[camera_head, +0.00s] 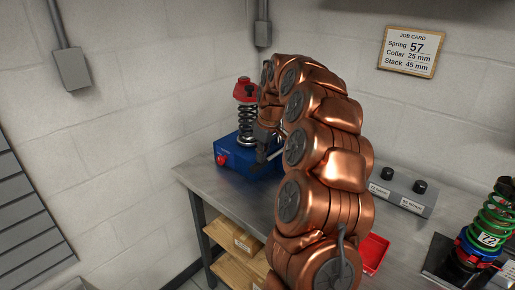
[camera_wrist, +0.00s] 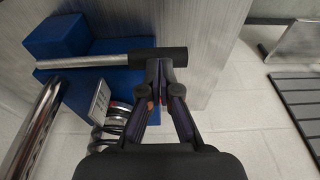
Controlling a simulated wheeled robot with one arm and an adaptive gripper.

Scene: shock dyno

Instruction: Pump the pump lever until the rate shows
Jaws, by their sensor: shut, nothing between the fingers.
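The pump lever (camera_wrist: 95,61) is a silver rod with a black grip (camera_wrist: 172,56), running out from the blue base in the wrist view. My gripper (camera_wrist: 162,73) is shut and empty, its fingertips right at the black grip; I cannot tell whether they touch it. In the head view, the blue base (camera_head: 238,157) stands at the bench's far left end with a red knob (camera_head: 221,159) and an upright spring unit (camera_head: 247,115) on it. My gripper (camera_head: 264,138) is at its right side, partly hidden by my arm. I can make out no rate reading.
A job card (camera_head: 409,51) on the wall reads Spring 57, Collar 25 mm, Stack 45 mm. A grey box with two black knobs (camera_head: 403,188), a red tray (camera_head: 374,252) and a green spring unit (camera_head: 492,222) stand on the bench (camera_head: 213,186) to the right.

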